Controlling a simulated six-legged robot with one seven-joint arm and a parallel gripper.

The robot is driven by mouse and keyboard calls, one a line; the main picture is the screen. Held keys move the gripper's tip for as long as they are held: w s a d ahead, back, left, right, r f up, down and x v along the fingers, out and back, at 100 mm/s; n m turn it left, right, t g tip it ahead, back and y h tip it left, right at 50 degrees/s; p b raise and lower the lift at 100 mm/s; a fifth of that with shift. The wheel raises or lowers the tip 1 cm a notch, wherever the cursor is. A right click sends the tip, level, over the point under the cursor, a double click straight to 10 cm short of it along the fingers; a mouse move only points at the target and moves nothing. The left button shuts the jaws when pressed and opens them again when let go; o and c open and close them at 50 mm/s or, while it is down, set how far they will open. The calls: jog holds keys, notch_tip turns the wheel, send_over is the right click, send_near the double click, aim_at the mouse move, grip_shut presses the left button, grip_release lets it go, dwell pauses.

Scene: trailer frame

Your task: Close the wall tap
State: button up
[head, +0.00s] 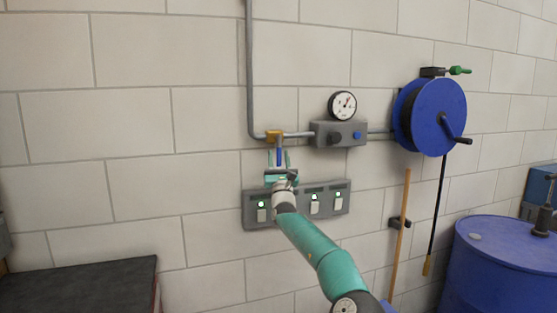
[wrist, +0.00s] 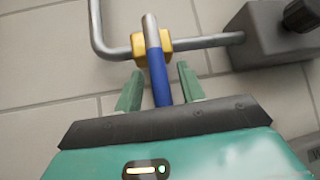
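The wall tap has a yellow body (head: 273,136) on the grey pipe, which also shows in the wrist view (wrist: 165,44). Its lever has a blue grip (wrist: 158,76) and a bare metal end over the yellow body; in the head view the blue grip (head: 279,157) hangs downward from the body. My gripper (wrist: 158,88) is open, with one green finger on each side of the blue grip. A gap shows on both sides of the grip, so the fingers look apart from it. The lower end of the lever is hidden behind my gripper.
A grey box with a dial gauge (head: 342,105) sits right of the tap. A switch panel (head: 330,190) is just below, partly behind my arm. A blue hose reel (head: 436,117) hangs further right. A blue drum (head: 500,265) and dark bench (head: 80,285) stand lower down.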

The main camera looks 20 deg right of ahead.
jog(key=shift+f, duration=0.1)
jog(key=v, duration=1.3)
jog(key=shift+s+f, duration=0.2)
jog(key=shift+s, duration=0.05)
jog(key=shift+a, duration=0.1)
